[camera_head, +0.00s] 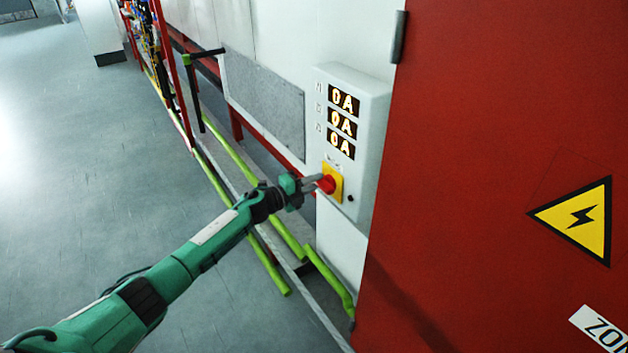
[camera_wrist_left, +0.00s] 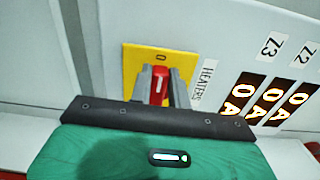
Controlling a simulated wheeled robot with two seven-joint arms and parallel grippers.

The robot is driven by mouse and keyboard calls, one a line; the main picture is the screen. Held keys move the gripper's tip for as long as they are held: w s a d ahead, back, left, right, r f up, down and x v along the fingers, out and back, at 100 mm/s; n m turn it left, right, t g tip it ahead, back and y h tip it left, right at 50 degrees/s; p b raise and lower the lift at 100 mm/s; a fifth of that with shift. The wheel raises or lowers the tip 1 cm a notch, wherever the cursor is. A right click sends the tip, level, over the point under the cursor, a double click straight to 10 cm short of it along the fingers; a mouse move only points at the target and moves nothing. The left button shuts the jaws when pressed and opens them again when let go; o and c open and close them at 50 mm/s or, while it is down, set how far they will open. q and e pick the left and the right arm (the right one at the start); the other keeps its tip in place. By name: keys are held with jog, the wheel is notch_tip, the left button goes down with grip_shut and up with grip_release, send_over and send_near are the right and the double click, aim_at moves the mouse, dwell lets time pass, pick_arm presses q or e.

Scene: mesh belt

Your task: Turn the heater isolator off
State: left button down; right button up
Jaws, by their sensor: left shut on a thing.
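The heater isolator is a red knob (camera_head: 327,184) on a yellow plate (camera_head: 338,172), low on a grey control box (camera_head: 362,130). In the left wrist view the red knob (camera_wrist_left: 159,84) stands between the two grey fingers of my left gripper (camera_wrist_left: 158,86), which is shut on it. A white line on the knob runs up the picture toward a 0 mark on the yellow plate (camera_wrist_left: 131,60). A HEATERS label (camera_wrist_left: 207,85) is beside the plate. My left gripper (camera_head: 314,183) reaches the knob from the left in the head view. My right gripper is not in view.
Three lit displays (camera_head: 342,123) on the box each read 0 A. A red cabinet door (camera_head: 480,120) with a yellow warning triangle (camera_head: 580,219) is at the right. Green rails (camera_head: 236,218) run below my left arm. The floor (camera_head: 90,150) at the left is clear.

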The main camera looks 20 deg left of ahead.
pick_arm(q)
jog(key=shift+f+n, duration=0.1)
jog(key=shift+n, duration=0.2)
jog(key=c, duration=1.3)
grip_release()
jog(key=shift+s+a, duration=0.1)
jog(key=shift+b+v, duration=1.35)
jog(key=shift+v, duration=5.45)
